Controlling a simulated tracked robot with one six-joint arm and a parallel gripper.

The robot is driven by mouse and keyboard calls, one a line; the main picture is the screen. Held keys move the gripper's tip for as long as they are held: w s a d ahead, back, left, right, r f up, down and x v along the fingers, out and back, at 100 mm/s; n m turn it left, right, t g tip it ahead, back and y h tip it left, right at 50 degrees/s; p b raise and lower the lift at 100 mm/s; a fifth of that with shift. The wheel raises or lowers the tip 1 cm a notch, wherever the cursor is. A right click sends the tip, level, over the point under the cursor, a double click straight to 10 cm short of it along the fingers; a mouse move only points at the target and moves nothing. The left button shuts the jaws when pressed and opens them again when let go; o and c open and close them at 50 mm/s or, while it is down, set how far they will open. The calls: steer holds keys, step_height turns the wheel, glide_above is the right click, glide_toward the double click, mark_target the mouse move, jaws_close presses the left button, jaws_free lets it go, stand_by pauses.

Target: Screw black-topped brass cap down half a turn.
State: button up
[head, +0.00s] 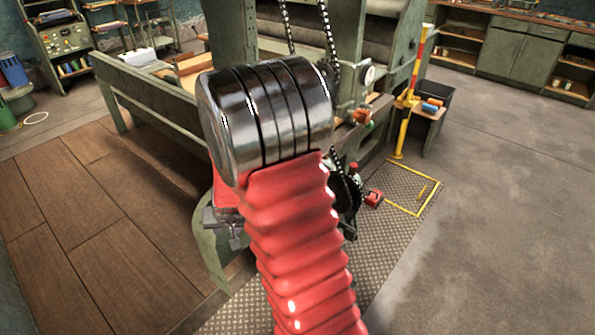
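My red ribbed arm and its chrome joint fill the middle of the head view and cover much of the machine behind. Grey metal parts (224,217) show just left of the red sleeve and look like part of my gripper. Its fingertips are hidden, so I cannot see whether it is open or holds anything. I cannot make out the black-topped brass cap. A small orange-brown fitting (362,116) sits on the machine right of the chrome joint, below a round white gauge (368,75). It is too small to identify.
The green machine (232,35) with rollers and chains stands behind my arm. A yellow-and-red post (410,90) and a small side table (427,112) stand to its right. Concrete floor at right is clear.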

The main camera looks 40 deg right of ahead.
steer(key=s+a+r+n, duration=0.25)
steer(key=a+r, duration=0.35)
steer(key=r, duration=0.4)
steer(key=s+a+r+n, duration=0.1)
steer(key=s+a+r, duration=0.2)
steer(key=s+r, duration=0.2)
steer(key=s+a+r+n, duration=0.2)
steer(key=s+r, duration=0.3)
steer(key=s, duration=0.4)
steer(key=s+a+r+n+y, duration=0.1)
steer(key=s+a+r, duration=0.2)
steer(key=s+r, duration=0.2)
steer(key=s, duration=0.3)
steer(key=shift+a+r, duration=0.3)
steer(key=shift+a, duration=0.05)
steer(key=shift+w, duration=0.1)
steer(key=shift+c, duration=0.7)
